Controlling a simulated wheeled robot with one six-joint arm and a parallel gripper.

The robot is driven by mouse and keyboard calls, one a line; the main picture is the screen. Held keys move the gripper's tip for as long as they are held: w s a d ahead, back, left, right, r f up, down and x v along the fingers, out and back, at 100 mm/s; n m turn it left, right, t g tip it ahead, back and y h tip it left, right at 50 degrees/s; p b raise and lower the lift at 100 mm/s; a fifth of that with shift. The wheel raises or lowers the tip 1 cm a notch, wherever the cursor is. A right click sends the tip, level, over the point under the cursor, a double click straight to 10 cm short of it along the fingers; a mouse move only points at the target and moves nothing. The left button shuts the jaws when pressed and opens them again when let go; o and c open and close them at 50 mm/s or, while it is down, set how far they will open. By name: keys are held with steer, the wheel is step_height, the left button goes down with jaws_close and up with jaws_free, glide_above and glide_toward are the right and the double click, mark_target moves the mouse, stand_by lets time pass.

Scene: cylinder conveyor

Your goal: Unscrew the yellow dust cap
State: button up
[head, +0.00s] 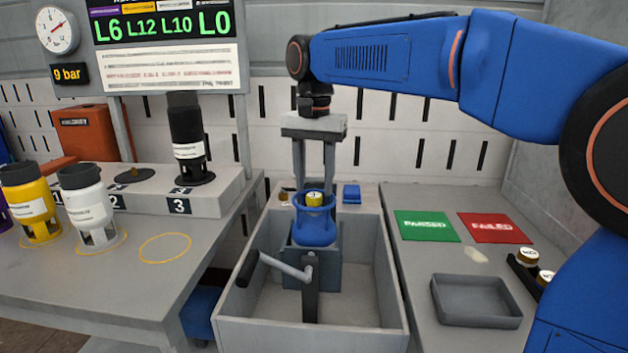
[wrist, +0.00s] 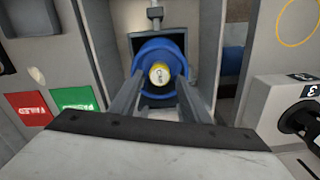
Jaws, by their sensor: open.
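The yellow dust cap (head: 314,198) sits on top in the middle of a blue collar-shaped piece (head: 314,230), which stands upright in a grey vise-like holder. My gripper (head: 314,190) points straight down over it, with its two long grey fingers apart on either side of the cap. In the wrist view the cap (wrist: 160,74) lies between the fingertips (wrist: 158,84), with a visible gap on each side. The gripper is open and holds nothing. Whether the fingertips touch the blue ring cannot be told.
The holder stands in a grey box (head: 230,310) with a crank handle (head: 285,267) at its front. Green PASSED (head: 427,226) and red FAILED (head: 495,228) mats and a dark empty tray (head: 476,300) lie at right. Yellow, white and black cylinders (head: 186,140) stand at left.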

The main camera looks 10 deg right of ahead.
mark_target(314, 202)
stand_by(0.4)
steer(key=m, duration=0.6)
steer(key=shift+f, duration=0.1)
stand_by(0.4)
steer(key=shift+f, duration=1.15)
steer(key=shift+c, duration=0.3)
jaws_close()
steer(key=n, duration=0.3)
steer(key=shift+n, duration=1.4)
